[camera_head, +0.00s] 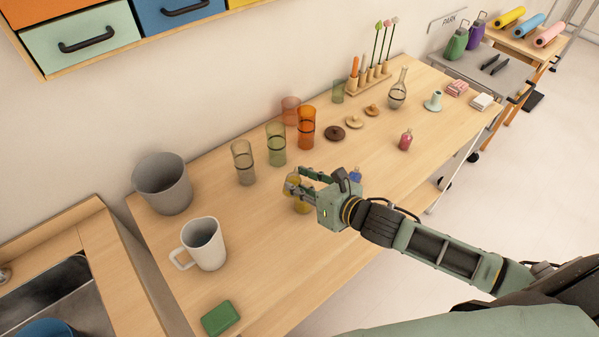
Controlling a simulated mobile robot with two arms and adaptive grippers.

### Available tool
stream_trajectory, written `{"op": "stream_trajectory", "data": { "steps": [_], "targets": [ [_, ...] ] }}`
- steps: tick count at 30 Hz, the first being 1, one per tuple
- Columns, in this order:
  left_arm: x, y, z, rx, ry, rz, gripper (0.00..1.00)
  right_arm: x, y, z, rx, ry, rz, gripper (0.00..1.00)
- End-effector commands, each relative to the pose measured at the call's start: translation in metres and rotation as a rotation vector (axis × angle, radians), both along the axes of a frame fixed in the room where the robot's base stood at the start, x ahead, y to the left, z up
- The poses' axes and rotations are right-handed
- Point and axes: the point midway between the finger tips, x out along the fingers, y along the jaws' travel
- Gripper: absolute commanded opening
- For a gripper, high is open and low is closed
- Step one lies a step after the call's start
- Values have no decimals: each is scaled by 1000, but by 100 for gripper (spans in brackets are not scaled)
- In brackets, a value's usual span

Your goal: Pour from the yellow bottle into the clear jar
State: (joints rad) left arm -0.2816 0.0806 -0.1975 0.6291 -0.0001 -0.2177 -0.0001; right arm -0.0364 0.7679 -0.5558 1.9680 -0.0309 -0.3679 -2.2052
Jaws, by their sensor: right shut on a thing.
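My right gripper (298,187) comes in from the right over the middle of the wooden table. It is shut on the yellow bottle (302,207), which is partly hidden by the fingers; I cannot tell its exact tilt or whether it touches the table. A clear, slightly brownish glass jar (243,163) with a dark band stands upright to the left of the gripper, apart from it. Further back is a clear round flask (398,90) with a narrow neck. My left gripper is not in view.
Green (276,145) and orange (306,128) glasses stand beside the clear jar. A grey pot (163,184), a white mug (204,244) and a green block (220,318) are at left. A small blue bottle (355,174) is behind my gripper, a pink bottle (405,140) further right.

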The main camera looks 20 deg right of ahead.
Motion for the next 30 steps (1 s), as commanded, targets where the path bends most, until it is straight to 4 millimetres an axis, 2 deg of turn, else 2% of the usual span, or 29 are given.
{"op": "stream_trajectory", "data": {
  "steps": [9, 11, 16, 23, 30],
  "targets": [
    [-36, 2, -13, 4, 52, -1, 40, -6, 20, -3, -203, -73, 0, 0],
    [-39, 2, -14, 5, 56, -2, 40, -7, 21, -3, -228, -80, 0, 0],
    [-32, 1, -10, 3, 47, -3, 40, -10, 28, -2, -294, -101, 1, 0],
    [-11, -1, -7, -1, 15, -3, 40, -11, 31, -3, -319, -108, 1, 0],
    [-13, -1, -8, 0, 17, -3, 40, -10, 30, -3, -317, -109, 1, 0]
  ]
}}
